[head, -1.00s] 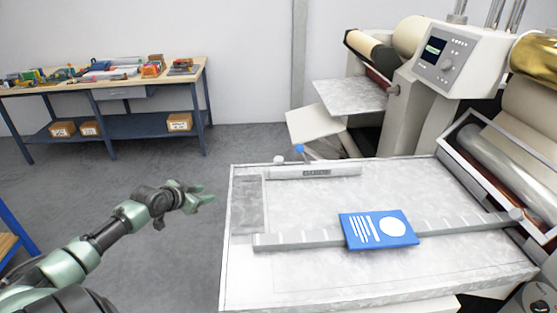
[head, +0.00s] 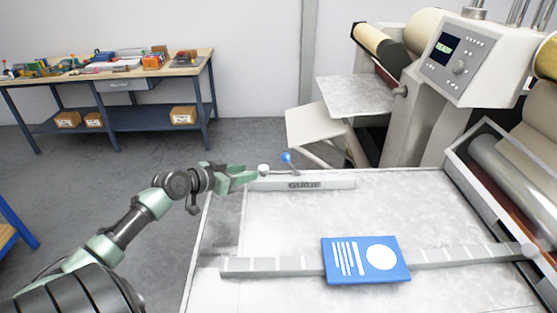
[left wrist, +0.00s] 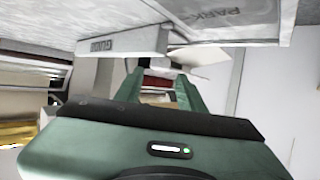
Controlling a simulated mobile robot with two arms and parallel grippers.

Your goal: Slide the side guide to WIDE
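The side guide (head: 322,184) is a pale bar marked GUIDE along the far edge of the grey feed table (head: 440,205). A white round knob (head: 263,169) is at its left end, and a lever with a blue ball (head: 287,157) stands beside it. My left gripper (head: 250,173) is open at the guide's left end, close to the white knob; I cannot tell whether they touch. In the left wrist view, the fingers (left wrist: 160,86) are apart, with the guide (left wrist: 122,44) just beyond them. No WIDE mark is readable. My right gripper is not in view.
A blue printed sheet (head: 340,275) lies across a grey ticked bar (head: 250,267) on the feed table. The machine with its control panel (head: 455,55) and rollers stands at the right. A workbench (head: 105,75) is at the back left. Floor is clear left of the table.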

